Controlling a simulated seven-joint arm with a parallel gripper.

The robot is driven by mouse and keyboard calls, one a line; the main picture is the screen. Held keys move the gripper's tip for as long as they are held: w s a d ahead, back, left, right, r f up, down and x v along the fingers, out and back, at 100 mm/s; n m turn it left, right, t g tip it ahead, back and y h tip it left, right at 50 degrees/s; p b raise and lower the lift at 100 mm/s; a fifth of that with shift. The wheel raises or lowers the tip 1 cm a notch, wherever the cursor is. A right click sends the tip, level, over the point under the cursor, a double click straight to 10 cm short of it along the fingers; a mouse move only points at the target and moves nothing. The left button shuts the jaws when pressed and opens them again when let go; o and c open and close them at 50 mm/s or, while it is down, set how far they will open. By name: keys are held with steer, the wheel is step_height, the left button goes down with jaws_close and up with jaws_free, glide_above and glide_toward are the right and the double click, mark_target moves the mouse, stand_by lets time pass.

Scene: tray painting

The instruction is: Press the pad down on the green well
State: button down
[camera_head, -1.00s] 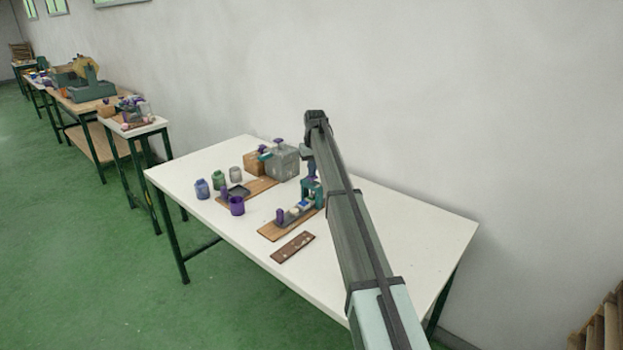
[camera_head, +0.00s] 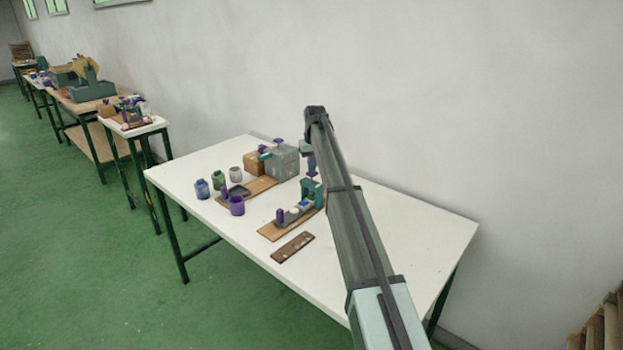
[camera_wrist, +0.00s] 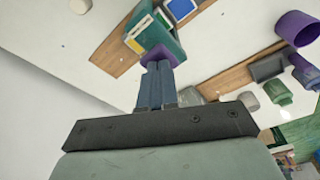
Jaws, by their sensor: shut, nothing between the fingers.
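A teal press frame (camera_head: 312,192) with a purple knob (camera_head: 311,174) on top stands on a wooden board (camera_head: 282,231) with a row of coloured wells. In the wrist view the teal frame (camera_wrist: 165,42) shows just beyond my fingers, with a blue well (camera_wrist: 181,8) past it. I cannot pick out the green well or the pad surely; the frame hides part of the row. My gripper (camera_wrist: 160,62) is shut and empty, its tips at the purple knob (camera_wrist: 150,55). I cannot tell whether they touch. In the head view my arm partly hides the gripper.
A purple cup (camera_head: 237,206), blue jar (camera_head: 202,189), green jar (camera_head: 218,180) and grey jar (camera_head: 235,174) stand left, around a dark tray (camera_head: 240,190). A grey box (camera_head: 282,163) stands behind. A brown strip (camera_head: 293,247) lies in front. The table's right side is clear.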

steer(key=shift+r, duration=1)
steer(key=shift+r, duration=0.15)
steer(key=shift+r, duration=2.4)
